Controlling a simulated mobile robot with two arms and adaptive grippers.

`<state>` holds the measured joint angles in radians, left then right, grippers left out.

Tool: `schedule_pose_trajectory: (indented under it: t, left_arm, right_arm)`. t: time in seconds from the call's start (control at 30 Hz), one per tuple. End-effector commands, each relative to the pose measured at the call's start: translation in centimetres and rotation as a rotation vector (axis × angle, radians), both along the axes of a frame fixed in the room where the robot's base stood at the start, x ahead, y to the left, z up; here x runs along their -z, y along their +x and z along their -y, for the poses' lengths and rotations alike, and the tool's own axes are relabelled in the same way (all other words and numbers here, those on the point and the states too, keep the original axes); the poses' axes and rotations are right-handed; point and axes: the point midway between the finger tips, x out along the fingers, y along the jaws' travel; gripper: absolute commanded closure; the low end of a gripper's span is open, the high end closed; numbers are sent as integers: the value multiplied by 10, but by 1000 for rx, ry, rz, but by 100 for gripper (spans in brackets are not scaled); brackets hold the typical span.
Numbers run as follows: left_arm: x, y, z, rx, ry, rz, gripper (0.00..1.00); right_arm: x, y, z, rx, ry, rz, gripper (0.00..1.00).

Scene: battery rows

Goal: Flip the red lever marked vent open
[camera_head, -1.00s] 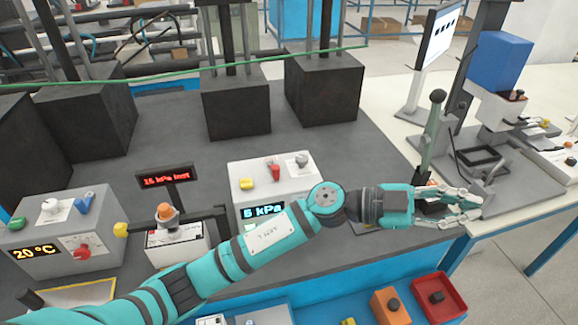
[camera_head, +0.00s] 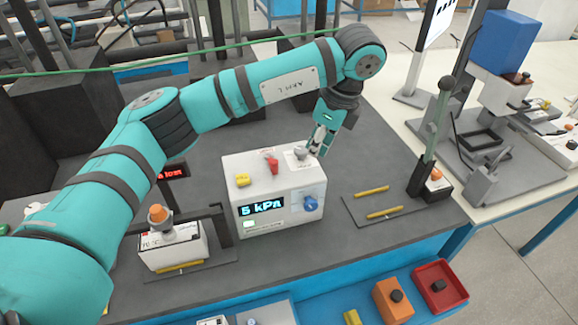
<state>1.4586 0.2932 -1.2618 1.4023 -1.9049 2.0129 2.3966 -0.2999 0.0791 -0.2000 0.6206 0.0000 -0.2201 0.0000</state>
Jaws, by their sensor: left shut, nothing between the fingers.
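A white control box (camera_head: 290,217) with a display reading "5 kPa" stands mid-table. On its top are a red lever (camera_head: 272,163), a yellow knob (camera_head: 243,180) and a grey knob (camera_head: 301,153). A blue knob (camera_head: 310,203) is on its front. The label by the red lever is too small to read. My left arm arches over from the left, and my left gripper (camera_head: 319,148) points down at the box's right rear edge, close beside the grey knob and right of the red lever. It is shut and empty. Whether it touches the box I cannot tell. My right gripper is out of view.
A small box with an orange button (camera_head: 157,214) stands left of the control box. Yellow bars (camera_head: 384,212) lie on a dark plate to the right, near an upright green-handled lever (camera_head: 437,120). Dark blocks stand behind. A red tray (camera_head: 438,288) is at front right.

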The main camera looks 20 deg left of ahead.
Motion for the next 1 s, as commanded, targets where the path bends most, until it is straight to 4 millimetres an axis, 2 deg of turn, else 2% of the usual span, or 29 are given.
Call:
schedule_pose_trajectory:
  t: [0.2, 0.33, 0.43, 0.8, 1.0]
  left_arm:
    - [2, 0, 0, 3, -4, -2, 100]
    - [13, 0, -2, 5, -5, -7, 100]
    - [29, -1, -6, 3, -5, -10, 100]
    - [96, 4, -27, 2, -2, -6, 100]
    - [94, 10, -54, 2, -4, -4, 100]
  right_arm:
    - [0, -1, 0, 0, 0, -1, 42]
    - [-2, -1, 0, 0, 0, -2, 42]
    - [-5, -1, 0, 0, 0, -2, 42]
    - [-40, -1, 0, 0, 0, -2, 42]
    - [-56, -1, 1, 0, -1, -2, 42]
